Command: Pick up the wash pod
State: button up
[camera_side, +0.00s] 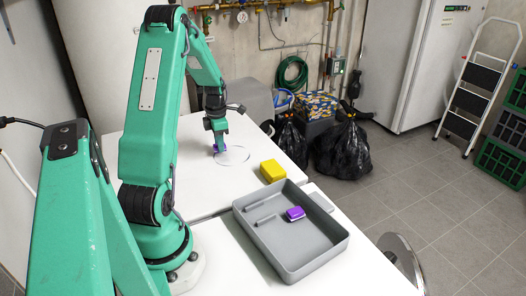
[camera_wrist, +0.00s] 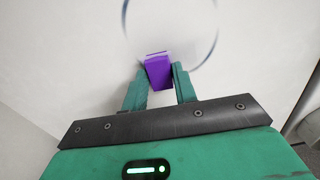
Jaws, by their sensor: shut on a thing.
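A small purple block, which looks like the wash pod (camera_wrist: 159,71), is between the two green fingers of my gripper (camera_wrist: 158,86) in the wrist view. The fingers are shut on its near part, and its far end sticks out past the fingertips. In the side view my gripper (camera_side: 217,141) points down at the far part of the white table, with the purple pod (camera_side: 219,149) at its tips. I cannot tell whether the pod touches the table. Its lower side is hidden.
A thin ring outline (camera_side: 248,155) marks the table by my gripper. A yellow block (camera_side: 272,171) lies nearer. Black bags (camera_side: 345,150) stand on the floor beyond the table edge.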

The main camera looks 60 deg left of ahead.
notch_tip(320, 180, up, 3)
jog(key=shift+f, duration=0.1)
jog(key=w+d+r, duration=0.4)
jog(key=d+r, duration=0.2)
jog(key=d, duration=0.4)
jog(key=shift+w+d+r, duration=0.25)
jog(key=shift+d+r, duration=0.1)
jog(key=shift+d, duration=0.05)
